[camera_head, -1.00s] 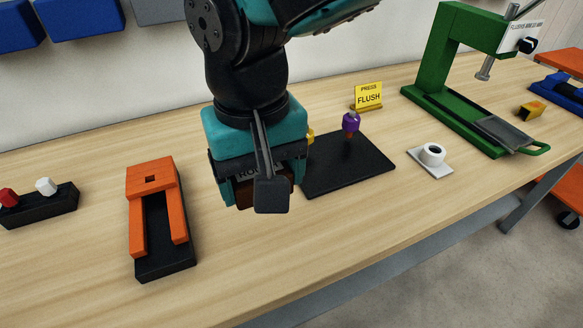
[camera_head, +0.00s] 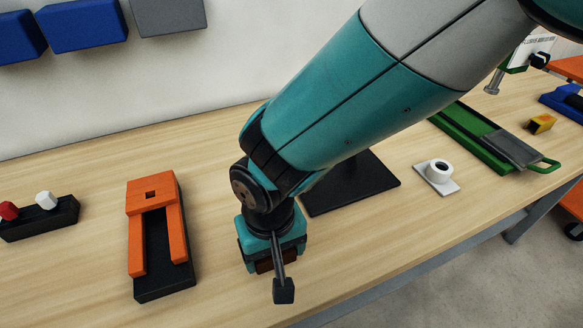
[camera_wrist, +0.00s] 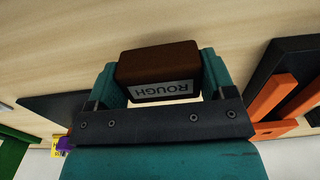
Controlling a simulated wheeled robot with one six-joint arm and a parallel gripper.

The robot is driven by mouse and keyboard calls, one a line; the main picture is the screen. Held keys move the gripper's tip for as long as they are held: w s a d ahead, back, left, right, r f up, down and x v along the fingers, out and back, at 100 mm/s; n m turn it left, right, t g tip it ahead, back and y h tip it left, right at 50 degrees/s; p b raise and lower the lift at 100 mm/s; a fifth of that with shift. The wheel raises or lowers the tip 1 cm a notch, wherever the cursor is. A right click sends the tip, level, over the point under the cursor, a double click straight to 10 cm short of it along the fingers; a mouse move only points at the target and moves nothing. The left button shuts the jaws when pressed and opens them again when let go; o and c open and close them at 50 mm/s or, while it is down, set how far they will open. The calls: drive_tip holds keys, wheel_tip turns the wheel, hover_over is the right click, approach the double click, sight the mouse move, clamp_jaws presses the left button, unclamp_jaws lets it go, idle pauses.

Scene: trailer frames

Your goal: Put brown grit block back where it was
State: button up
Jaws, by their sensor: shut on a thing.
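The brown grit block (camera_wrist: 158,60), with a pale label reading ROUGH, is held between the two teal fingers of my gripper (camera_wrist: 163,78) in the wrist view. In the head view my gripper (camera_head: 272,258) points down over the bare wood, right of the orange and black fixture. Only a small brown part of the block (camera_head: 264,267) shows there, behind a dark bar of the gripper. I cannot tell whether the block touches the table.
The orange fixture on its black base (camera_head: 150,195) stands to the left. A black block with red and white knobs (camera_head: 40,220) is farther left. A black mat (camera_head: 355,188), a white cup-like piece (camera_head: 438,172) and a green press (camera_head: 470,135) are to the right. The front wood is clear.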

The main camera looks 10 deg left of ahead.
drive_tip(key=shift+f, duration=1.9)
drive_tip(key=shift+f, duration=0.2)
drive_tip(key=o, duration=0.9)
drive_tip(key=shift+o, duration=0.2)
drive_tip(key=shift+r, duration=0.1)
